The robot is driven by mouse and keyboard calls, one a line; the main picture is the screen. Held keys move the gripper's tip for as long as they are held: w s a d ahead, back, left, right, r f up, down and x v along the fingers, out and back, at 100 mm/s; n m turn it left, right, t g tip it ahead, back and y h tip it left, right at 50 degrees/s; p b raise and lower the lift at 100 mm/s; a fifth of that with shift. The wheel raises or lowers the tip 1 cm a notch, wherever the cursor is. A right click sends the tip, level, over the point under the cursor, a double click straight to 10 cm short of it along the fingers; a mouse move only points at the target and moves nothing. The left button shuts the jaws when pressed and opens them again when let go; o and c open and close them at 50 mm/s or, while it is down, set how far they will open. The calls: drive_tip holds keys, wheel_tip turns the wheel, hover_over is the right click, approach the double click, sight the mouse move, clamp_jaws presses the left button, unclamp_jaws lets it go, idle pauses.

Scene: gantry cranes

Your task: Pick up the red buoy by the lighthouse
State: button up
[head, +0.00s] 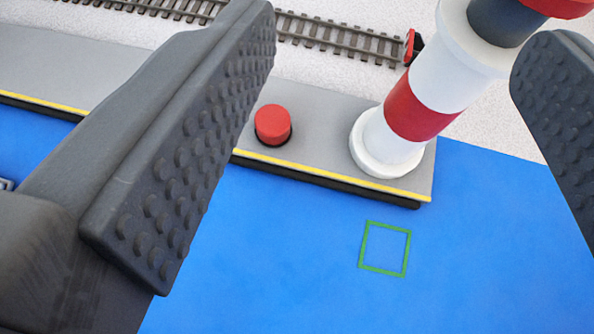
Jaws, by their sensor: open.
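The red buoy (273,124) is a short red cylinder with a dark lower rim, standing on the grey quay. The lighthouse (388,137) is a white tower with a red band and a round white base. It stands on the quay to the right of the buoy, apart from it. My gripper (405,65) is open and empty. Its left studded finger is large in the picture, just left of the buoy, and its right finger is at the right edge, beyond the lighthouse. Both buoy and lighthouse appear between the fingers. The lighthouse top is cut off by the frame.
The grey quay (325,115) has a yellow edge line and borders blue water (280,260). A green square outline (385,249) lies on the blue. A railway track (330,38) with a red end piece (411,47) runs behind the quay. The blue area is mostly clear.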

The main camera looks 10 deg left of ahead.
wheel_tip(320, 180, down, 12)
drive_tip(key=a+y, duration=0.1)
drive_tip(key=y+b, duration=0.1)
approach(271, 132)
drive_tip(key=shift+g, duration=0.3)
drive_tip(key=x, duration=0.2)
drive_tip(key=b+x, duration=0.1)
drive_tip(key=x, duration=0.2)
drive_tip(key=shift+w+d, duration=0.2)
drive_tip(key=shift+w, duration=0.1)
drive_tip(key=shift+a+b+x, duration=0.2)
drive_tip(key=shift+b+x, duration=0.5)
drive_tip(key=shift+x, duration=2.6)
drive_tip(key=shift+s, duration=0.1)
drive_tip(key=c, duration=1.1)
drive_tip(key=shift+r, duration=0.2)
